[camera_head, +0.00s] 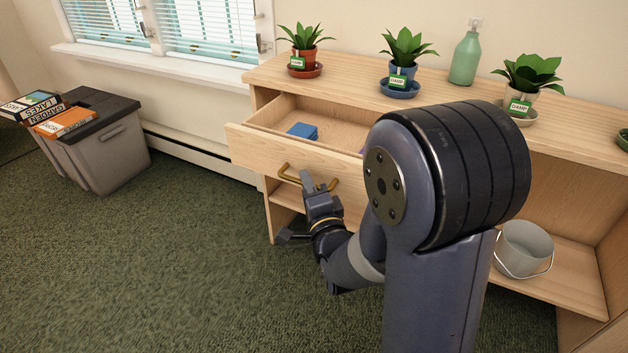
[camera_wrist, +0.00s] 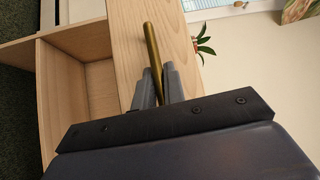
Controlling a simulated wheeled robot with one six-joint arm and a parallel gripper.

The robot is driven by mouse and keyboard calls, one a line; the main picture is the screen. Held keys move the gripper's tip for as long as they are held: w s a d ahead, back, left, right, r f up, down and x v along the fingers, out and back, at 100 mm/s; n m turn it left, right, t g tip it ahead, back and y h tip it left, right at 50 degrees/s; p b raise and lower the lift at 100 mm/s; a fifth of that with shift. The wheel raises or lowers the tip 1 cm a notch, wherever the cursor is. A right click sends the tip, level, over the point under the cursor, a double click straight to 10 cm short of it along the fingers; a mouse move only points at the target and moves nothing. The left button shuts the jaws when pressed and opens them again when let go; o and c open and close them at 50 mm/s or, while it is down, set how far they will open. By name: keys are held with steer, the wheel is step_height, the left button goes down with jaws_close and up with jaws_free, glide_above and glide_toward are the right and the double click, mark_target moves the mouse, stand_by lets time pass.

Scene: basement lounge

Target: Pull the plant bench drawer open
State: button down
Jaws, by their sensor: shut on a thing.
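The plant bench (camera_head: 360,94) is light wood and stands along the wall. Its drawer (camera_head: 252,152) is pulled partly out, with its inside showing from above. A blue object (camera_head: 302,131) lies in the drawer; part of the inside is hidden behind my arm. The drawer has a brass bar handle (camera_head: 290,176). My gripper (camera_head: 320,183) is at the handle with its fingers shut on it. In the wrist view the gripper's grey fingers (camera_wrist: 158,88) close around the brass handle (camera_wrist: 152,45), in front of the drawer front (camera_wrist: 125,50).
Potted plants in a red pot (camera_head: 304,57), a blue pot (camera_head: 402,78) and a pale pot (camera_head: 522,98) stand on the bench top with a green bottle (camera_head: 466,58). A grey bucket (camera_head: 524,248) sits on the lower shelf. A grey bin (camera_head: 103,160) bears books at left. Carpet between is clear.

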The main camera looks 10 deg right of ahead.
steer(key=shift+s+a, duration=0.1)
stand_by(0.3)
steer(key=c, duration=1.5)
jaws_free()
steer(key=b+v, duration=0.3)
steer(key=v, duration=0.8)
steer(key=shift+a, duration=0.1)
steer(key=p+x, duration=0.3)
steer(key=x, duration=0.7)
steer(key=shift+w+r, duration=0.1)
steer(key=shift+w, duration=0.6)
